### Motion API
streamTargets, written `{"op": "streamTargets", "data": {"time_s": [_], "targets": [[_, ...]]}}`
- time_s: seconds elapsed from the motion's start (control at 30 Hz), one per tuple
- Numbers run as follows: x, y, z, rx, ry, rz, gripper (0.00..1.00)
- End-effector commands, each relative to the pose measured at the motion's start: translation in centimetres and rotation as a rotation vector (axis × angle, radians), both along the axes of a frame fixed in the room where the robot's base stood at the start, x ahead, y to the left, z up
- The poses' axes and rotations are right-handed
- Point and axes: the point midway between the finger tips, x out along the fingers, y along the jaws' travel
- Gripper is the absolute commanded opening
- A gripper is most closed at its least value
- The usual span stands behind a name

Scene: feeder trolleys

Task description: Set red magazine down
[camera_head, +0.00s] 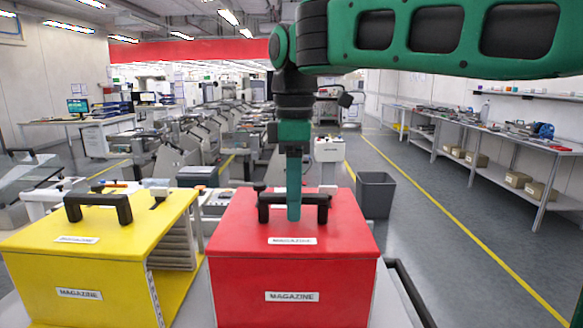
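The red magazine (292,269) is a box with a black handle on top and white "MAGAZINE" labels. It stands upright at the front centre, seemingly on a pale trolley surface, though its underside is out of view. My gripper (294,205) points straight down at the middle of the red magazine's handle. A green finger overlaps the handle and reaches just below it in the picture. The second finger is hidden, so I cannot tell whether the fingers are closed on the handle. The yellow magazine (90,262), also with a black handle, stands just left of the red one.
A black trolley rail (412,292) runs right of the red magazine. A grey bin (375,195) stands on the floor behind it. A workbench (497,156) with boxes lines the right wall. Machines fill the back left. The floor along the yellow line is clear.

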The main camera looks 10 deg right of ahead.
Motion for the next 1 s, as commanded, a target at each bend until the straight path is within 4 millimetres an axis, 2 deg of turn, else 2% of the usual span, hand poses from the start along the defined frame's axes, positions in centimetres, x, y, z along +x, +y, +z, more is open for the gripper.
{"op": "streamTargets", "data": {"time_s": [0.27, 0.93, 0.97, 1.0], "targets": [[0.0, -0.1, 1.9, 0.005, -0.001, -0.003, 0.39], [0.1, -0.1, 4.6, -0.003, -0.004, -0.002, 0.39], [0.1, -0.1, 4.8, -0.003, -0.005, -0.002, 0.39], [0.1, 0.0, 5.9, -0.001, -0.005, 0.001, 0.39]]}}
